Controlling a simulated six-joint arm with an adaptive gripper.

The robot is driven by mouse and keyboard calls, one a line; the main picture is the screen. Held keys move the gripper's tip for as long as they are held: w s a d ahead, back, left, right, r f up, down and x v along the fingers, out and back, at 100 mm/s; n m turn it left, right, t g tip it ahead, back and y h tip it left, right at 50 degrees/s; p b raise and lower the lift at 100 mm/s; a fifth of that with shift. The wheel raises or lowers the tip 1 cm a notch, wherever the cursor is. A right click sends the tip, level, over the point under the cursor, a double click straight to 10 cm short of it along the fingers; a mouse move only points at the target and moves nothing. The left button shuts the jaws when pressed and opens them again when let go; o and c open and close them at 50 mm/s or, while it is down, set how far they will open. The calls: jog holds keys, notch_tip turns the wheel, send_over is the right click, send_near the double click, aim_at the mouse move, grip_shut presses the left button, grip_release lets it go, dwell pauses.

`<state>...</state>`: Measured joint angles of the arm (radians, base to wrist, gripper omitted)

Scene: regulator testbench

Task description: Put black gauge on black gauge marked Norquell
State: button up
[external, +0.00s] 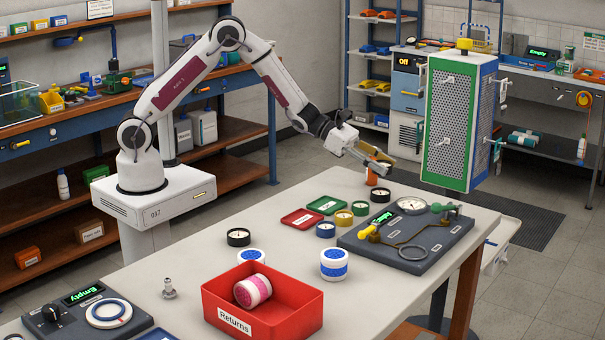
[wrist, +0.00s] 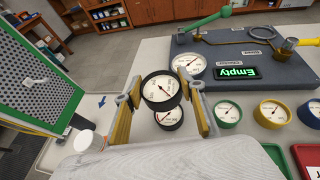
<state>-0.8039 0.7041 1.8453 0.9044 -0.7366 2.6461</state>
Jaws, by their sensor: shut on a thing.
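My gripper (wrist: 162,98) is shut on a black gauge (wrist: 162,90) with a white dial, its wooden-coloured fingers at either side. A second black gauge (wrist: 169,118) sits on the table just below it in the wrist view, partly covered by the held one; the two look apart. The external view shows this table gauge (external: 380,195) under my gripper (external: 378,160), where the held gauge is hard to make out. Another black gauge (external: 238,237) lies on the table further left. The dial lettering is too small to read, so I cannot tell which says Norquell.
Green (external: 360,208), yellow (external: 344,217) and blue (external: 326,229) gauges lie in a row beside the dark test panel (external: 400,253). Green (external: 328,204) and red (external: 299,219) trays lie nearby. A perforated green-framed tower (external: 459,120) stands beyond the table. A red Returns bin (external: 262,305) is in front.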

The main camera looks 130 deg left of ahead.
aim_at(380, 191)
jog(key=shift+f, duration=1)
jog(key=shift+f, duration=1.9)
jog(key=shift+f, duration=0.15)
jog(key=o, duration=1.2)
jog(key=shift+c, duration=0.2)
jog(key=shift+s+r, duration=0.35)
jog(key=shift+s, duration=0.05)
jog(key=shift+v, duration=5.55)
